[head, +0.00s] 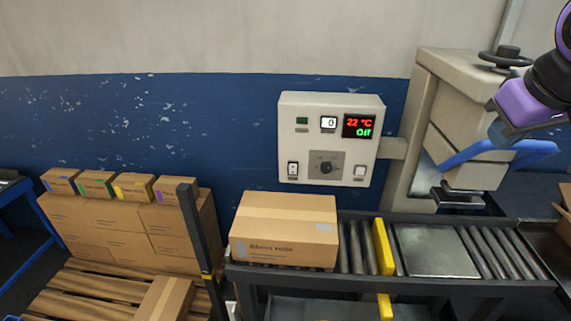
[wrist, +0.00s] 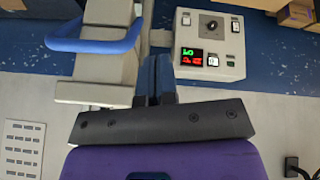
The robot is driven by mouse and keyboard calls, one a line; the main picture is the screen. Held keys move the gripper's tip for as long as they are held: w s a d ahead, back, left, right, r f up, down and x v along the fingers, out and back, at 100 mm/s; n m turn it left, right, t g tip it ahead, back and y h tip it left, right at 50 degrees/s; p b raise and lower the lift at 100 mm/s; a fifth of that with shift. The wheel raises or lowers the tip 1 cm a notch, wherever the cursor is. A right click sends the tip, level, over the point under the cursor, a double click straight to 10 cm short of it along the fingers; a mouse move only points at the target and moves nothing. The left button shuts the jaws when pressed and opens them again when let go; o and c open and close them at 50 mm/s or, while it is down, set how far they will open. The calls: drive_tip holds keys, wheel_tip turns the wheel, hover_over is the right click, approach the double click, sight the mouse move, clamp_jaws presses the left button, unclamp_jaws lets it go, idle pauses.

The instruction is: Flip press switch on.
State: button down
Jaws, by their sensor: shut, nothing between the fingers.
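A pale control panel (head: 331,105) hangs on the wall in the head view. Its display (head: 363,126) reads 22 °C in red and "Off" in green. A white rocker switch (head: 293,168) sits at its lower left, another white switch (head: 360,171) at its lower right, and a dark knob (head: 326,168) between them. The labels are too small to read, so I cannot tell which is the press switch. The panel is upside down in the wrist view (wrist: 218,73). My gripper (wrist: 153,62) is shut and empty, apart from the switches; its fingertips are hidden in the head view.
A beige press (head: 425,100) with a blue handle (head: 490,150) stands right of the panel, close to my arm. Below, a roller conveyor (head: 355,250) carries a cardboard box (head: 283,225). Stacked boxes (head: 130,225) stand on a pallet at left.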

sight(294, 167)
drive_tip(key=w+a+f+n, duration=0.2)
drive_tip(key=w+a+f, duration=0.15)
drive_tip(key=w, duration=0.35)
drive_tip(key=w+a+f+n+t+y, duration=0.1)
drive_tip(key=w+a+f+n, duration=0.1)
drive_tip(key=w+a+n, duration=0.3)
drive_tip(key=w+a+f, duration=0.3)
drive_tip(key=w, duration=0.5)
drive_tip(key=w+a+f+n+y, duration=0.2)
drive_tip(key=w+a+f+n, duration=0.1)
drive_tip(key=a+f, duration=0.5)
drive_tip(key=w+a+f+n+y, duration=0.2)
drive_tip(key=w+a+f+n, duration=0.1)
drive_tip(key=a+f, duration=0.5)
drive_tip(key=shift+w+a+n+g, duration=0.15)
drive_tip(key=shift+w+n+g, duration=0.2)
drive_tip(key=shift+w, duration=0.3)
drive_tip(key=x, duration=1)
drive_tip(key=shift+f, duration=0.1)
drive_tip(key=shift+w+r, duration=0.2)
drive_tip(key=shift+w, duration=1.4)
drive_tip(key=shift+w+r, duration=0.1)
drive_tip(key=shift+w, duration=0.25)
